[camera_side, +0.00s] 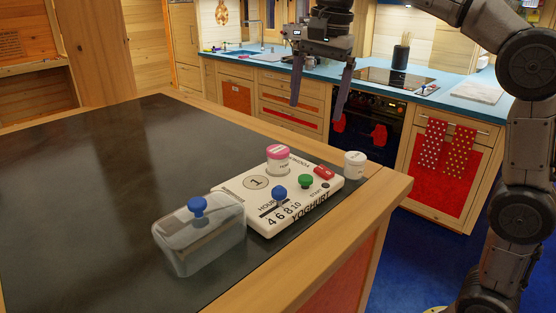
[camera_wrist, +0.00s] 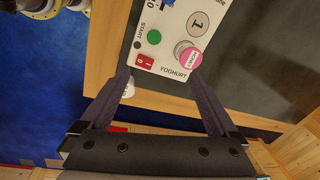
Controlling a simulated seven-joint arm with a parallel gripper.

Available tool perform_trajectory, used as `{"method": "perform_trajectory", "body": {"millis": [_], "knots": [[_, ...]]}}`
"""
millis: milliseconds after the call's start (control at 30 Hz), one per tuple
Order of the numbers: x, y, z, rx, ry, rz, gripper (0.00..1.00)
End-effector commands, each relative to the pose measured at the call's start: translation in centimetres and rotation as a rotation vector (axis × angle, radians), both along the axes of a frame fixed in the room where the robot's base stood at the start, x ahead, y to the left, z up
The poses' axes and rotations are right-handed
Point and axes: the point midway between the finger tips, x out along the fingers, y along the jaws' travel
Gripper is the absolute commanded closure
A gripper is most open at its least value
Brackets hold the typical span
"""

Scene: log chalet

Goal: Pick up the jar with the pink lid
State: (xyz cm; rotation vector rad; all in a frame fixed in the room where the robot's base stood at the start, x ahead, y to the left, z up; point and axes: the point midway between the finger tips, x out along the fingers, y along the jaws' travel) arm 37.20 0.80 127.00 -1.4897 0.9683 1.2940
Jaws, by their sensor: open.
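The jar with the pink lid (camera_side: 278,155) stands upright on the white yoghurt maker board (camera_side: 240,191), towards its back edge. In the wrist view the pink lid (camera_wrist: 191,58) shows from above, right of centre, beyond the fingertips. My gripper (camera_side: 321,100) is open and empty, high above the table, to the right of the jar in the side view and well apart from it. Its two fingers (camera_wrist: 160,85) also show in the wrist view, spread wide.
A small white jar (camera_side: 355,164) stands just right of the board. The board carries blue and green knobs and a red switch (camera_side: 324,173). A clear box with a blue knob (camera_side: 199,235) stands at its left front. The dark tabletop (camera_side: 110,170) is clear at left.

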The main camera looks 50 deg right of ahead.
Motion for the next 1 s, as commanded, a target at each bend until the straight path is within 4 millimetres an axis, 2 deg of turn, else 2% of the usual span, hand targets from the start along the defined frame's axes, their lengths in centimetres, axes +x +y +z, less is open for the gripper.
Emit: {"method": "perform_trajectory", "body": {"millis": [33, 100, 200, 300, 400, 767, 1000], "knots": [[2.1, 0.1, -0.7, 0.002, 0.025, -0.020, 0.05], [4.3, 0.3, -1.7, 0.003, 0.050, -0.033, 0.05], [7.0, 0.5, -3.5, 0.002, 0.075, -0.029, 0.05], [8.6, 0.6, -5.4, 0.000, 0.105, -0.026, 0.05], [9.2, 0.7, -6.8, -0.001, 0.137, -0.023, 0.05], [9.2, 0.8, -10.1, -0.002, 0.146, -0.021, 0.05], [9.2, 0.7, -13.4, -0.002, 0.146, -0.021, 0.05]]}}
